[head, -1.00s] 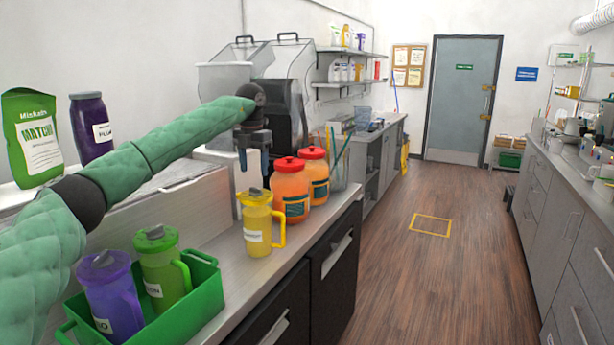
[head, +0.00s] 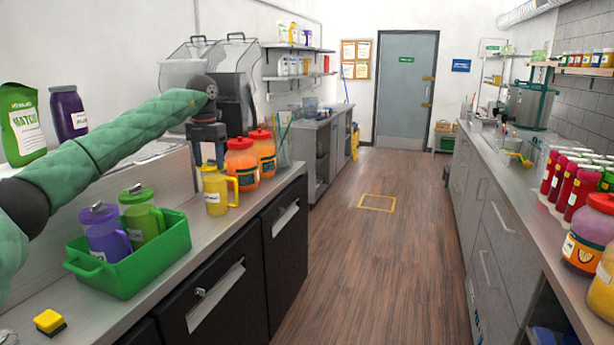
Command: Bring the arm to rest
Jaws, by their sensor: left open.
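My left arm, in a green quilted sleeve, reaches over the left counter. Its gripper (head: 208,152) points down, open, with nothing seen between its fingers. A yellow jug (head: 215,194) stands upright on the counter, just below the gripper in the picture; whether they touch is hard to tell. A green crate (head: 150,262) nearer to me holds a purple jug (head: 105,236) and a green jug (head: 139,220). My right gripper is not in view.
Orange jars with red lids (head: 241,165) stand close right of the gripper. A yellow sponge (head: 49,321) lies on the near counter (head: 100,308). A matcha bag (head: 22,124) stands at left. The right counter holds red bottles (head: 570,190). The floor aisle (head: 365,260) is clear.

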